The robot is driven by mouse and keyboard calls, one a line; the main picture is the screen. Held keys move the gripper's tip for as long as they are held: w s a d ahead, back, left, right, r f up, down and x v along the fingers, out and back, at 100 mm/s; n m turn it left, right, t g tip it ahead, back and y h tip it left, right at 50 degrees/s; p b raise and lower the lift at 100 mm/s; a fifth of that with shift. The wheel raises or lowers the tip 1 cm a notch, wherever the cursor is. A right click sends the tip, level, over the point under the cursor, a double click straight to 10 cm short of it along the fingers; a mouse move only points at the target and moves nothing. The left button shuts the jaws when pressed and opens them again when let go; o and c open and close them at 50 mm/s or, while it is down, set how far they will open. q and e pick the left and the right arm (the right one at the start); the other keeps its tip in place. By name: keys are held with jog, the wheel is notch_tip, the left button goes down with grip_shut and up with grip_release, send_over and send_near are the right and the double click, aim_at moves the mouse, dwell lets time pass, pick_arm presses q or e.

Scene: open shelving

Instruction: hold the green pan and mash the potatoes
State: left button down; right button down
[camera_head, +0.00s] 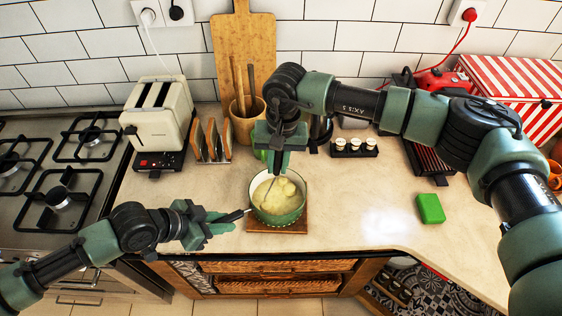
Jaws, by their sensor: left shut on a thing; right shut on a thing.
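The green pan (297,211) stands on a wooden board (293,229) near the counter's front edge. Pale yellow potatoes (276,196) lie inside it. My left gripper (222,224) is at the pan's left side, shut on the pan's dark handle (234,215). My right gripper (275,155) is above the back of the pan, pointing down and shut on a masher (270,182). Only a thin part of the masher shows; its handle is hidden by the gripper and its lower end is at the potatoes.
A stove (60,185) is at the left. A toaster (158,112), a toast rack (211,141), a utensil pot (246,122) and spice jars (355,146) stand along the back. A green sponge (430,208) lies at the right. Counter between pan and sponge is clear.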

jog(key=shift+s+d, duration=0.3)
jog(key=shift+d, duration=0.55)
jog(key=shift+s+d, duration=0.3)
jog(key=shift+d, duration=0.55)
dwell(0.5)
jog(key=shift+a, duration=0.15)
